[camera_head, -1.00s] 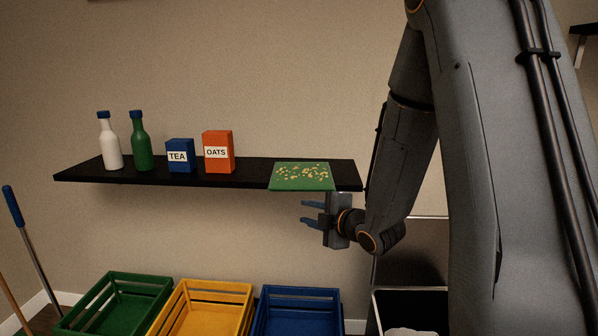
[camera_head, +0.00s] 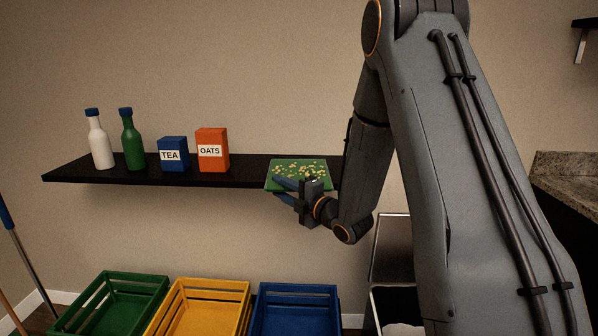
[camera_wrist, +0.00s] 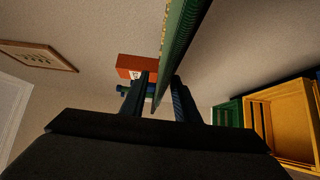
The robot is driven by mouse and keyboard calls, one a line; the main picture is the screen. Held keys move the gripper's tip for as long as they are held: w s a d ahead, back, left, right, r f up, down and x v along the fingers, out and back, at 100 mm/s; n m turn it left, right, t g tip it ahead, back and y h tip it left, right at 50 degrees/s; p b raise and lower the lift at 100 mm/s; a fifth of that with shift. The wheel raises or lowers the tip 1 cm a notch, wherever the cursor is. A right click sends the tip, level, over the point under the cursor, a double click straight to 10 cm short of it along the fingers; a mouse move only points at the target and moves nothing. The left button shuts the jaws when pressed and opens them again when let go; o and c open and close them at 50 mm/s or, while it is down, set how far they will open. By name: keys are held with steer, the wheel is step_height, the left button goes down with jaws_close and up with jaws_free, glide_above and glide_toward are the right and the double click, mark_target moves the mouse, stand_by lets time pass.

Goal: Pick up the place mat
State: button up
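The place mat (camera_head: 297,168) is thin and green with a scattered yellowish pattern. It lies flat on the right end of the black shelf, its front edge sticking out past the shelf's front. My gripper (camera_head: 281,191) is at that front edge, one finger above the mat and one below. In the wrist view the mat (camera_wrist: 183,35) appears edge-on, running between my two open fingers (camera_wrist: 158,98). Gaps show beside it, so the fingers do not appear closed on it.
The black shelf (camera_head: 235,176) also holds an orange OATS box (camera_head: 213,140), a blue TEA box (camera_head: 173,145), a green bottle (camera_head: 132,142) and a white bottle (camera_head: 99,147). Green (camera_head: 120,278), yellow (camera_head: 210,288) and blue (camera_head: 297,291) crates stand below.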

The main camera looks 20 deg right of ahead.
steer(key=shift+w+a, duration=0.25)
steer(key=shift+w, duration=0.1)
jaws_close()
steer(key=shift+r, duration=0.1)
